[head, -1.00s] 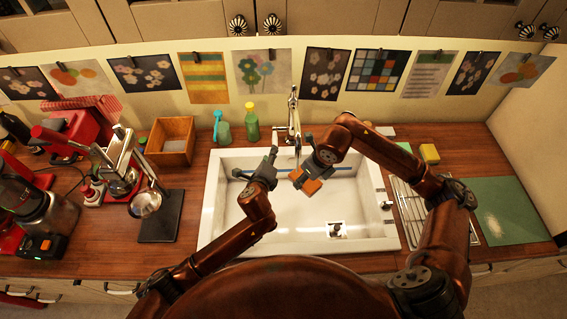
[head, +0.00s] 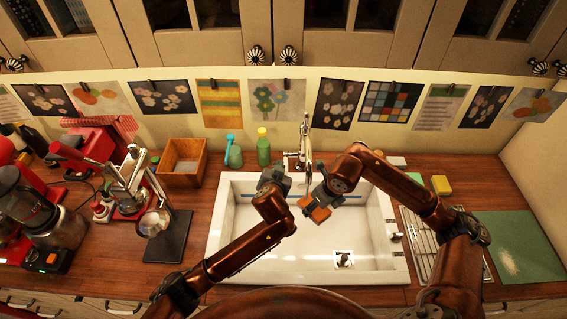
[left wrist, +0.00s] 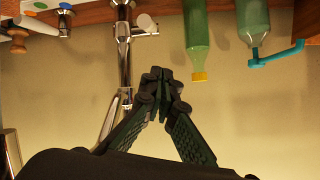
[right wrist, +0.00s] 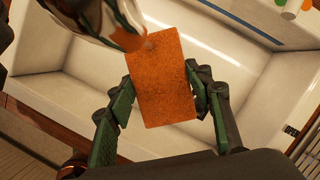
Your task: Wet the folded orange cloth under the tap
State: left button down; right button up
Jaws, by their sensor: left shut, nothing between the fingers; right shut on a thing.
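The folded orange cloth (right wrist: 163,80) is held flat between the fingers of my right gripper (head: 316,205), over the white sink (head: 232,215). The chrome tap (head: 304,140) stands at the sink's back edge. In the right wrist view a shiny metal part, seemingly the tap's spout (right wrist: 112,22), overlaps the cloth's upper left corner. I cannot tell if they touch or if water runs. My left gripper (head: 274,168) is shut and empty, left of the tap over the sink's back part. In the left wrist view its fingertips (left wrist: 167,77) show beside the tap (left wrist: 124,60) and its lever (left wrist: 145,24).
A green bottle with a yellow cap (head: 263,148) and a teal-topped bottle (head: 233,152) stand behind the sink, left of the tap. A wooden box (head: 183,160) is further left. A yellow sponge (head: 441,185) and a drying rack (head: 425,245) are on the right.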

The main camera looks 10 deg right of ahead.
pick_arm(q)
jog(key=r+n, duration=0.2)
jog(key=n, duration=0.4)
send_over(285, 163)
jog(key=a, duration=0.2)
notch_tip(285, 163, down, 6)
jog(key=r, duration=0.1)
jog(key=f, duration=0.2)
jog(key=s+f, duration=0.1)
jog(key=shift+s+d+n, duration=0.1)
jog(key=shift+d+n, duration=0.2)
jog(key=shift+d, duration=0.1)
jog(key=shift+s+f, duration=0.25)
jog(key=shift+f, duration=0.4)
jog(key=shift+d, duration=0.1)
